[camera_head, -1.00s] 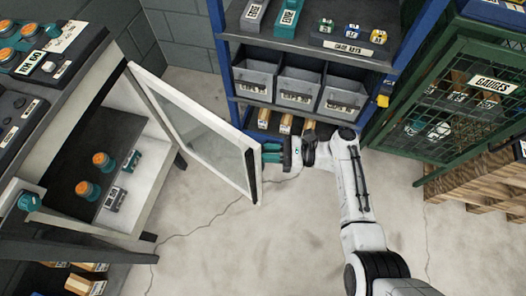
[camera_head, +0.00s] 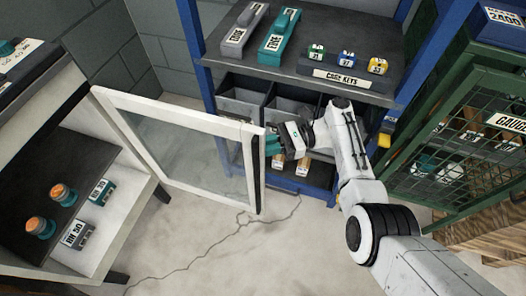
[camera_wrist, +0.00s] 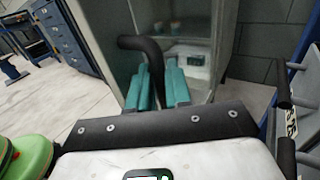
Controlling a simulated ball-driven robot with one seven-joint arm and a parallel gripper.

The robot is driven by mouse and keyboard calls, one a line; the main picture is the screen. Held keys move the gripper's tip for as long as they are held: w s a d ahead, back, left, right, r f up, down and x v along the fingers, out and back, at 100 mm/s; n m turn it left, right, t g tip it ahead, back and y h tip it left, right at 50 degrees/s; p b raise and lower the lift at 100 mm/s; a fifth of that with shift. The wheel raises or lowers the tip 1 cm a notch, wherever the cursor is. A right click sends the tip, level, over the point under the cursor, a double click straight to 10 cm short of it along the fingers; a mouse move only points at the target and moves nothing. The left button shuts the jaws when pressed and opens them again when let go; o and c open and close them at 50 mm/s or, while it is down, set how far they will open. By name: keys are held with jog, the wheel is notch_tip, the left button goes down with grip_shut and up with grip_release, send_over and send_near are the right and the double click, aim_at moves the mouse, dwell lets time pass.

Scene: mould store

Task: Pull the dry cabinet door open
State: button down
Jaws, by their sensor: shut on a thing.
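The dry cabinet (camera_head: 72,128) stands at the left in the head view, with its interior exposed. Its door (camera_head: 180,108), a white frame around a clear pane, stands open and reaches out over the floor to the right. A dark upright handle (camera_head: 261,178) runs along the door's free edge. My gripper (camera_head: 273,145) is at that edge, its teal fingers shut on the handle. The wrist view shows the teal fingers (camera_wrist: 156,88) on both sides of the black, bent handle (camera_wrist: 140,43), with the pane behind. The exact contact is partly hidden.
Orange-topped items (camera_head: 41,227) stand inside the cabinet. A blue-framed rack (camera_head: 190,40) with grey bins stands behind my gripper. A green mesh cage (camera_head: 450,140) is close to my arm's right. The cracked concrete floor (camera_head: 230,255) below the door is clear.

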jog(key=shift+a, duration=0.35)
jog(key=c, duration=1.4)
grip_release()
jog(key=shift+c, duration=0.2)
jog(key=shift+o, duration=1.1)
jog(key=shift+a, duration=0.25)
jog(key=shift+d, duration=0.4)
jog(key=shift+s, duration=0.1)
